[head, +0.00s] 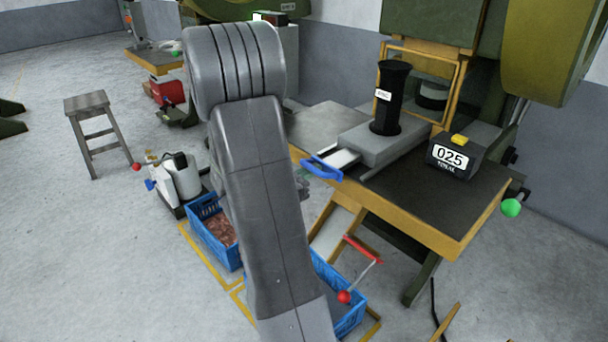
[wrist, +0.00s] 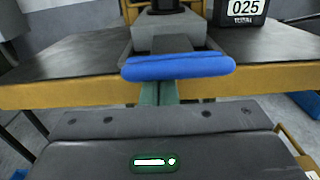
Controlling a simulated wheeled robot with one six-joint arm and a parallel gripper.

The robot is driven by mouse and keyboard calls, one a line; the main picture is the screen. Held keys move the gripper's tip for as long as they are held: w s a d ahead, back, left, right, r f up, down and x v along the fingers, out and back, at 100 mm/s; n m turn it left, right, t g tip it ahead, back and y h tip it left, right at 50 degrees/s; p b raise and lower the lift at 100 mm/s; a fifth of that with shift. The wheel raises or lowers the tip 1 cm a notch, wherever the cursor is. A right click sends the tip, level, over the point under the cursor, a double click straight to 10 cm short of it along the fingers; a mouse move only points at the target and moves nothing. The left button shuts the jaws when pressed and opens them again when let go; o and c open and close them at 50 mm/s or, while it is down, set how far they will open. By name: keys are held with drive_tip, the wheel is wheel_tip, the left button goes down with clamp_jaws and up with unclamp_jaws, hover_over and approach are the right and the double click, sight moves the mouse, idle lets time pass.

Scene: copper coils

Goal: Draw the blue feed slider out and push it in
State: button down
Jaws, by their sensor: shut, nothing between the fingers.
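The blue feed slider shows its curved handle (head: 322,168) in the head view, at the end of a pale metal bar (head: 345,156). The bar sticks out of a grey feed block (head: 372,146) on the press table. In the wrist view the blue handle (wrist: 178,66) lies crosswise, just ahead of the gripper body. My gripper (wrist: 160,92) is shut and empty. Its greenish fingers reach up to the handle, which hides their tips. I cannot tell whether they touch it. In the head view my arm hides most of the gripper.
A black tube (head: 389,98) stands on the block. A display box (head: 455,158) reading 025 sits on the table (head: 440,205) to its right. Below are a chute (head: 335,232), a red lever (head: 362,250) and blue crates (head: 205,213). Open floor lies at the left.

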sight(334, 156)
idle(0.3)
drive_tip(key=shift+w+d+f+b, duration=0.1)
drive_tip(key=shift+w+d+b, duration=0.15)
drive_tip(key=shift+b, duration=0.15)
drive_tip(key=b+x, duration=0.4)
drive_tip(key=x, duration=0.2)
drive_tip(key=shift+w+d+f+b, duration=0.2)
drive_tip(key=shift+w+d+b, duration=0.1)
drive_tip(key=shift+b, duration=0.1)
drive_tip(key=shift+w+d+r, duration=0.1)
drive_tip(key=shift+w+d, duration=0.15)
drive_tip(key=shift+d, duration=0.05)
drive_tip(key=shift+w+r, duration=0.15)
drive_tip(key=shift+r, duration=0.15)
drive_tip(key=shift+b, duration=0.3)
